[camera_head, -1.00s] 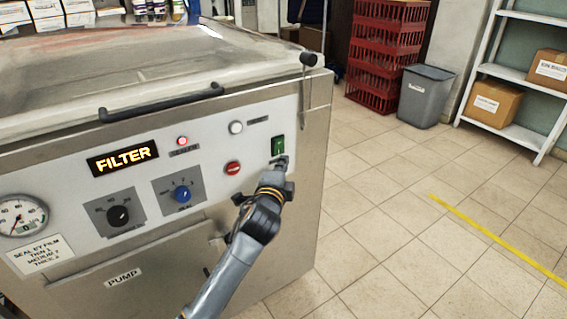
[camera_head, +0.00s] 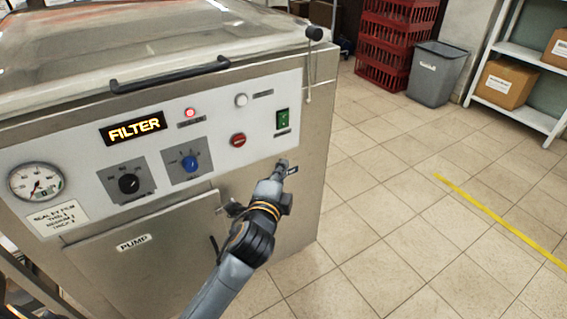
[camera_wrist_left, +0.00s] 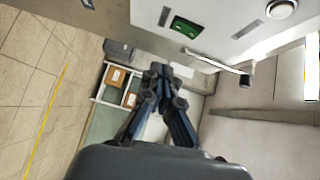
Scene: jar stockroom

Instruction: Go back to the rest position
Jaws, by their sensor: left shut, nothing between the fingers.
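My left gripper (camera_head: 283,167) is shut and empty. It is in front of the right part of the machine's front panel, below the green rocker switch (camera_head: 282,121) and apart from it. The machine (camera_head: 325,150) is a large steel cabinet with a clear lid. Its display (camera_head: 133,128) reads FILTER, and a red lamp (camera_head: 190,113) beside it is lit. In the left wrist view the closed fingers (camera_wrist_left: 160,75) show in the middle, with the green switch (camera_wrist_left: 186,27) above them. My right gripper is not in view.
Red crates (camera_head: 397,40), a grey bin (camera_head: 436,75) and a white shelf (camera_head: 520,112) with cardboard boxes stand at the back right. A yellow line (camera_head: 500,222) crosses the tiled floor. The floor right of the machine is clear. The lid handle (camera_head: 170,75) juts from the machine's front.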

